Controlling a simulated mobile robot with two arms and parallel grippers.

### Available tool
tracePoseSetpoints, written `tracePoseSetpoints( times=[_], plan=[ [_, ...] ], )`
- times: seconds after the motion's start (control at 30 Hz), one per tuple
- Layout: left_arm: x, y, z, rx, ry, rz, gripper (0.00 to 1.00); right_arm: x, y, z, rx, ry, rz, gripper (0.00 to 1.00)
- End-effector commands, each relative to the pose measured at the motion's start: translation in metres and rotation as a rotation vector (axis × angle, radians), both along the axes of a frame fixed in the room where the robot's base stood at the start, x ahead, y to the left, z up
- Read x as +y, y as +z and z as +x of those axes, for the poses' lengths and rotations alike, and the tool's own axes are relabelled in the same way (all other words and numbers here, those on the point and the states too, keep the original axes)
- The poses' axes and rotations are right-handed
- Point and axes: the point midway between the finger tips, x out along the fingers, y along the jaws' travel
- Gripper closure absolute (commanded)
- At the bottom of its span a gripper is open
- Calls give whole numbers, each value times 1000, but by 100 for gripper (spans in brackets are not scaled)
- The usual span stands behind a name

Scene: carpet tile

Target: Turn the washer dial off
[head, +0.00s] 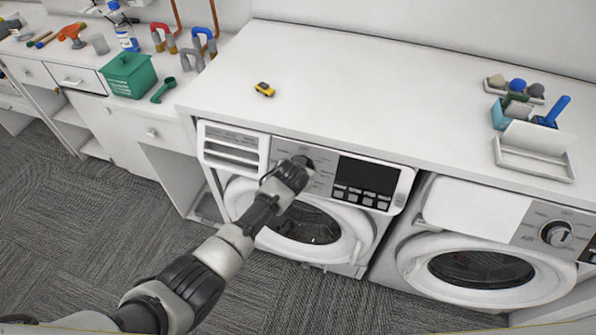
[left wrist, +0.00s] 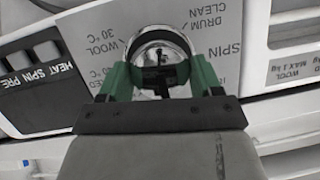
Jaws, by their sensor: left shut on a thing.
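The washer (head: 341,243) stands under the white counter, with its control panel (head: 328,155) at the top front. My left gripper (head: 302,163) reaches to the dial on this panel and covers most of it in the head view. In the left wrist view, the silver round dial (left wrist: 160,42) sits between the two green fingers of my left gripper (left wrist: 160,78), which are shut on it. Printed labels such as wool, drum clean and spin surround the dial. The dial's pointer setting is hard to read. My right gripper is not in view.
A second machine (head: 478,268) with its own dial (head: 557,234) stands to the right. A green basket (head: 128,74) sits at left.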

Motion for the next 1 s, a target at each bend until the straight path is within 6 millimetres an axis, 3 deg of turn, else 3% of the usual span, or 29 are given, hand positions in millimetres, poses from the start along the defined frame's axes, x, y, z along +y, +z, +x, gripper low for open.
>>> tracePoseSetpoints(
  times=[0.57,0.6,0.73,1.0],
  plan=[
    [0,-1,0,-7,-13,23,59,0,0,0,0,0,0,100],
    [0,-1,0,-7,-13,23,29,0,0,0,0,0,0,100],
    [0,0,0,-7,-13,23,10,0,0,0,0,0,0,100],
    [0,0,0,-7,-13,23,10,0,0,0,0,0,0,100]
  ],
)
